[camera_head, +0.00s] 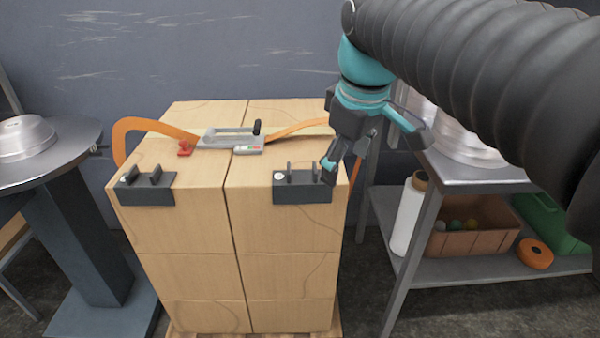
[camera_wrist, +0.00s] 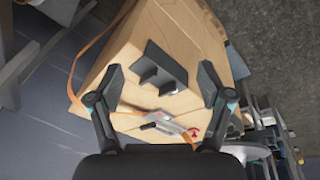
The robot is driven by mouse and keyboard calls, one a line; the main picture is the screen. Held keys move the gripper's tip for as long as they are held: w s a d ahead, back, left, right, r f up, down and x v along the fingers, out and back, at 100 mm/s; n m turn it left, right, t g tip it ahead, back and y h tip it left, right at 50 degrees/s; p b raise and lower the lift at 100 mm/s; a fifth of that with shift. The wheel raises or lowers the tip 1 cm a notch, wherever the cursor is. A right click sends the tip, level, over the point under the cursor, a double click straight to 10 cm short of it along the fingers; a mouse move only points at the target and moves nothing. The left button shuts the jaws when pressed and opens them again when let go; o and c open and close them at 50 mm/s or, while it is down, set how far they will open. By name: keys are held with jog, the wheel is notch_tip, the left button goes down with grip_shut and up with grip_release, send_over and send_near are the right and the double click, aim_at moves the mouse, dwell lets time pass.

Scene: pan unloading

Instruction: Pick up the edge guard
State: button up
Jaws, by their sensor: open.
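Two dark grey edge guards, each an angled plate with two upright ribs, sit on the front top edge of the stacked cartons. The left guard (camera_head: 147,190) is at the front left. The right guard (camera_head: 302,192) is at the front right, just left of my gripper (camera_head: 372,155). My gripper is open and empty, above and beside the right corner of the stack. In the wrist view a guard (camera_wrist: 158,62) lies between and beyond the spread fingers (camera_wrist: 161,80), apart from them. It appears to be the right one.
A shelved metal table (camera_head: 465,180) stands close on the right. A round-topped stand (camera_head: 75,150) is at left.

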aim_at(289, 167)
jog(key=w+a+r+n+g, duration=0.3)
jog(key=w+a+r+n, duration=0.3)
jog(key=w+a+n, duration=0.35)
jog(key=shift+m, duration=0.35)
jog(key=f+b, duration=0.1)
jog(key=f, duration=0.3)
jog(key=f+b, duration=0.1)
jog(key=f, duration=0.3)
jog(key=f+b, duration=0.1)
jog(key=f, duration=0.4)
jog(key=shift+w+d+f, duration=0.1)
jog(key=shift+d, duration=0.15)
jog(key=c, duration=1.3)
